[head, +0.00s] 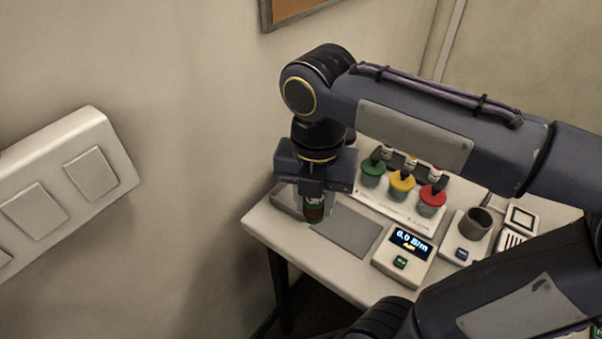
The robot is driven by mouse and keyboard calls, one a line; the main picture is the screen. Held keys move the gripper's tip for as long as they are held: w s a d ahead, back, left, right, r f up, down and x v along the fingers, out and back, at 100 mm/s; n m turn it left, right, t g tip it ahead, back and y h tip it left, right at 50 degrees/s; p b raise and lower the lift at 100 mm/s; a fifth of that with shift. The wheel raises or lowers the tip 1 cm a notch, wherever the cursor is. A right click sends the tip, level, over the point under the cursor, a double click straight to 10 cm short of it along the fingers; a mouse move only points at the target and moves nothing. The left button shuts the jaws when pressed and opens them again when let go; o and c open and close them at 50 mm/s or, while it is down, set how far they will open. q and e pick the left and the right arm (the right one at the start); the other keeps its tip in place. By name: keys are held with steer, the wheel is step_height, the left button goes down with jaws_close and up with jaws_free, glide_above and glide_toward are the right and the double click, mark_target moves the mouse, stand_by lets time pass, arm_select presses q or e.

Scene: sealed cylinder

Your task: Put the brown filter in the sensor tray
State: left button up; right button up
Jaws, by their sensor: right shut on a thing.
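My right gripper (313,198) points down over the left end of the white table and is shut on a small brown cylinder (314,213) with some green on it, which looks like the brown filter. The gripper hides the cylinder's upper part. A shallow grey tray (284,204) lies at the table's left end, behind and left of the held cylinder, partly hidden by the gripper; I take it to be the sensor tray. I cannot tell whether the cylinder touches anything below it. My left gripper is not in view.
On the table (335,275) are a grey mat (346,233), a meter with a lit display (405,254), a rack with green (373,168), yellow (402,184) and red (432,197) capped pieces, and a dark cup (475,224). A wall stands close on the left.

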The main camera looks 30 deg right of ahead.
steer(key=shift+d+r+n, duration=0.15)
steer(key=shift+d+n, duration=0.1)
steer(key=shift+n, duration=0.15)
steer(key=w+d+f, duration=0.1)
steer(key=w+f, duration=0.2)
steer(key=w, duration=0.1)
steer(key=w+d+f, duration=0.1)
steer(key=w+f, duration=0.1)
steer(key=w, duration=0.2)
steer(key=w+d+f, duration=0.1)
steer(key=w+f, duration=0.2)
steer(key=w, duration=0.1)
steer(key=shift+w+d+f+p, duration=0.1)
steer(key=shift+d+f+p, duration=0.2)
steer(key=shift+d, duration=0.05)
steer(key=shift+w+f, duration=0.15)
steer(key=shift+f, duration=0.05)
steer(key=f, duration=0.3)
steer(key=shift+w+d+f, duration=0.1)
steer(key=shift+w+d, duration=0.1)
steer(key=shift+w, duration=0.15)
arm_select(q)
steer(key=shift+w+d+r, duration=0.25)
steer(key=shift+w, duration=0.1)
arm_select(e)
steer(key=shift+f, duration=0.35)
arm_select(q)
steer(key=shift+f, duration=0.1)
arm_select(e)
steer(key=shift+f, duration=0.1)
